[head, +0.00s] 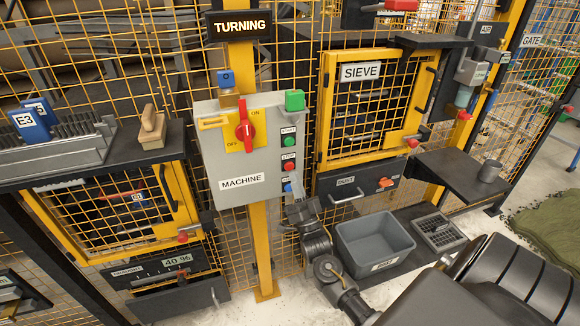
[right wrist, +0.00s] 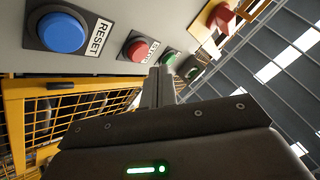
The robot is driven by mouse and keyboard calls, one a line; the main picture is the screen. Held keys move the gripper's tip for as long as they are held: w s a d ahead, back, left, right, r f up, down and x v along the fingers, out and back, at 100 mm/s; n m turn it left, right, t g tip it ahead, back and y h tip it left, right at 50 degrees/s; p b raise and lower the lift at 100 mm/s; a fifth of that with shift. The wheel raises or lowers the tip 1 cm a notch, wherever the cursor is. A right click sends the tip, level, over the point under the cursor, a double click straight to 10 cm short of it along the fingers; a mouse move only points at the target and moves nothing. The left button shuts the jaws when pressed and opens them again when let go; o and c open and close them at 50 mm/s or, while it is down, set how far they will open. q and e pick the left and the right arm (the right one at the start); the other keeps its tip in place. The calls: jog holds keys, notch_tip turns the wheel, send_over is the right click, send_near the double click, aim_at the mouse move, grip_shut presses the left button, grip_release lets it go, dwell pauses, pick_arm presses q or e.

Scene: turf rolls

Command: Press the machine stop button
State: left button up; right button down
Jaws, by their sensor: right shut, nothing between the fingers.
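The grey machine box (head: 242,190) labelled MACHINE hangs on the yellow post. Its right side carries a green START button (head: 289,142), a red stop button (head: 289,166) and a blue RESET button (head: 288,188) below. In the right wrist view the red stop button (right wrist: 138,50) lies between the blue RESET button (right wrist: 62,31) and the partly hidden green button (right wrist: 169,58). My right gripper (head: 297,200) is shut and empty, just below and right of the buttons. Its closed fingers (right wrist: 160,78) point toward the panel near the red button; contact cannot be made out. My left gripper is out of view.
A red rotary switch (head: 245,131) on a yellow plate and a green block (head: 294,100) are on the box. A grey bin (head: 375,245) stands below right. The SIEVE door (head: 325,110) and yellow mesh fence flank the box.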

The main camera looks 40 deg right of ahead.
jog(key=shift+s+a+p, duration=0.3)
jog(key=shift+s+a, duration=0.05)
jog(key=shift+s, duration=0.6)
jog(key=shift+s+a+p, duration=0.25)
jog(key=shift+s+a, duration=0.05)
jog(key=shift+s, duration=0.6)
jog(key=w+a+f+n+g+y, duration=0.1)
jog(key=w+f+n+g, duration=0.2)
jog(key=f, duration=0.8)
jog(key=w+a+f+n+g+y, duration=0.15)
jog(key=f+g, duration=0.35)
jog(key=f, duration=0.6)
jog(key=s+a+f+n+g+y, duration=0.1)
jog(key=s+f+n+g, duration=0.15)
jog(key=s+f, duration=0.45)
jog(key=s+a+f+n+g+y, duration=0.15)
jog(key=f+g, duration=0.25)
jog(key=f, duration=0.7)
jog(key=s+a+f+n+g, duration=0.25)
jog(key=s+f+g, duration=0.25)
jog(key=s+f, duration=1)
jog(key=s+a+f+g, duration=0.1)
jog(key=s+f+g, duration=0.1)
jog(key=s, duration=0.9)
jog(key=s+a+f+n+g+y, duration=0.1)
jog(key=s+a+f+g, duration=0.1)
jog(key=s, duration=1)
jog(key=shift+s+a+f+g, duration=0.3)
jog(key=shift+f+g, duration=0.45)
jog(key=shift+g, duration=0.2)
